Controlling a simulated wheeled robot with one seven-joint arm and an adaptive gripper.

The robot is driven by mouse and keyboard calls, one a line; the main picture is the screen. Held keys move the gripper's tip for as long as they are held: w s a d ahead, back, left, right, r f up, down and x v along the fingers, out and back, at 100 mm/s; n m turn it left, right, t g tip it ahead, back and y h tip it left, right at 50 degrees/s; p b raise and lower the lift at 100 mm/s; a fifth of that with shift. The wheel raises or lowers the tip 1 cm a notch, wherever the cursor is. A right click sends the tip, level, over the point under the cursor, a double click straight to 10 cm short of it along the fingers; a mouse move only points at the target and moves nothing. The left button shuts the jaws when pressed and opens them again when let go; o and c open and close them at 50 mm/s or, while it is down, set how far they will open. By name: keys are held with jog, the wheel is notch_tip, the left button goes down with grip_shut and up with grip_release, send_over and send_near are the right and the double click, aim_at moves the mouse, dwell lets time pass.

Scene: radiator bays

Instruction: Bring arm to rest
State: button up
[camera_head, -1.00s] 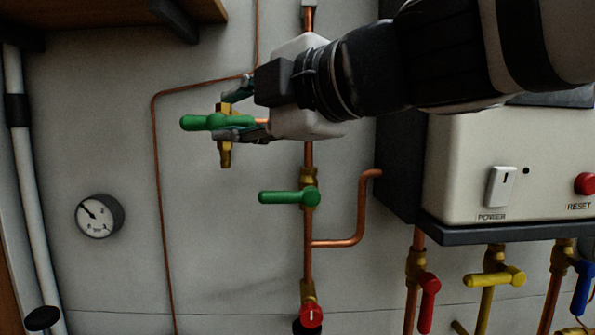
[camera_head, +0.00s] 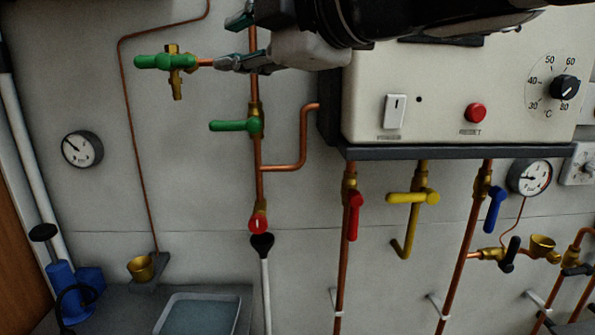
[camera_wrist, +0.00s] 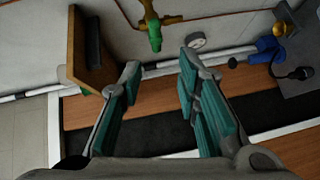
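My gripper (camera_head: 236,42) is at the top of the head view, in front of the wall and to the right of the upper green-handled valve (camera_head: 166,62). Its teal-padded fingers are spread apart, and the wrist view shows nothing between the pads (camera_wrist: 158,105). In the wrist view the green handle end (camera_wrist: 155,40) stands ahead of the fingertips, apart from them. My arm reaches in from the upper right across the top of the white boiler box (camera_head: 440,130).
A second green lever (camera_head: 235,125) sits below on the copper pipe. Red (camera_head: 354,215), yellow (camera_head: 413,198) and blue (camera_head: 494,208) levers hang under the boiler. A gauge (camera_head: 82,149) is on the left wall. A tray (camera_head: 198,312) and blue pump (camera_head: 66,290) are below. A wooden panel (camera_wrist: 90,50) stands left in the wrist view.

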jog(key=w+d+f+m+t+h, duration=0.15)
jog(key=d+f+m+h, duration=0.25)
jog(key=d+m+h, duration=0.5)
jog(key=w+d+f+m+t+h, duration=0.1)
jog(key=d+f+m+t+h, duration=0.2)
jog(key=d+m, duration=0.7)
jog(key=s+d+f+m+g+h, duration=0.1)
jog(key=s+d+f+m+g, duration=0.15)
jog(key=s+d+f, duration=0.35)
jog(key=s+d+f+m+g+h, duration=0.1)
jog(key=s+d+f+g, duration=0.2)
jog(key=f, duration=0.5)
jog(key=s+a+f+m+g+y, duration=0.2)
jog(key=s+f+g, duration=0.3)
jog(key=s+f, duration=0.3)
jog(key=shift+s+a+g, duration=0.15)
jog(key=shift+g, duration=0.25)
jog(key=shift+o, duration=0.2)
jog(key=shift+f, duration=0.1)
